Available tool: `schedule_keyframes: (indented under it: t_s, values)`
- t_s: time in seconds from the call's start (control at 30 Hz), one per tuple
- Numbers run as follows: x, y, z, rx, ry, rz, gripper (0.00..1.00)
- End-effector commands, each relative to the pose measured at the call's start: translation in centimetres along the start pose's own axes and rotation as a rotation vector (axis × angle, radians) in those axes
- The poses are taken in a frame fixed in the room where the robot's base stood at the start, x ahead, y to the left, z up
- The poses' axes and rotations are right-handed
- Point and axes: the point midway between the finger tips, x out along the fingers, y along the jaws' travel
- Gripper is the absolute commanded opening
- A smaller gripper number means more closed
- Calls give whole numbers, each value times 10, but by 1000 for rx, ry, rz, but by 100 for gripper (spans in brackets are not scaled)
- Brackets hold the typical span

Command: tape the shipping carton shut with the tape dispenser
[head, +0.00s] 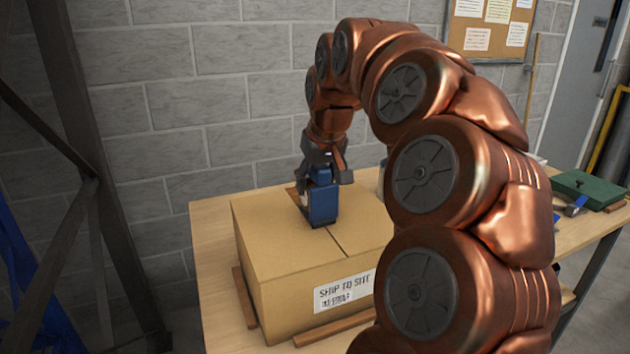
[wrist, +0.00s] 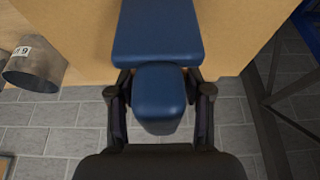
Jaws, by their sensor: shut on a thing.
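The shipping carton (head: 285,265) sits on the wooden table with its top flaps folded down flat. A dark seam runs across the top toward the front. My gripper (head: 326,172) is shut on the blue tape dispenser (head: 323,206), which stands at the seam line on the carton's top. Whether it touches the cardboard is hard to tell. In the wrist view the dispenser (wrist: 160,85) sits between the two fingers over a tan surface. A small brownish patch shows beside the dispenser at the carton's far side; I cannot tell whether it is tape.
Wooden strips (head: 335,328) lie along the carton's front and left sides on the table (head: 212,222). A green case (head: 590,189) lies at the table's right end. A labelled metal duct piece (wrist: 35,65) shows in the wrist view. A dark upright frame (head: 75,110) stands at left.

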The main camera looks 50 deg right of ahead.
Motion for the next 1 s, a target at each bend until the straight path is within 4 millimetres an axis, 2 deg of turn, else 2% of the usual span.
schedule_keyframes:
  t_s: [0.5, 1.0]
  values:
    - [-9, 0, 26, -1, -3, -1, 9]
    - [-16, 0, 42, 0, -2, 0, 9]
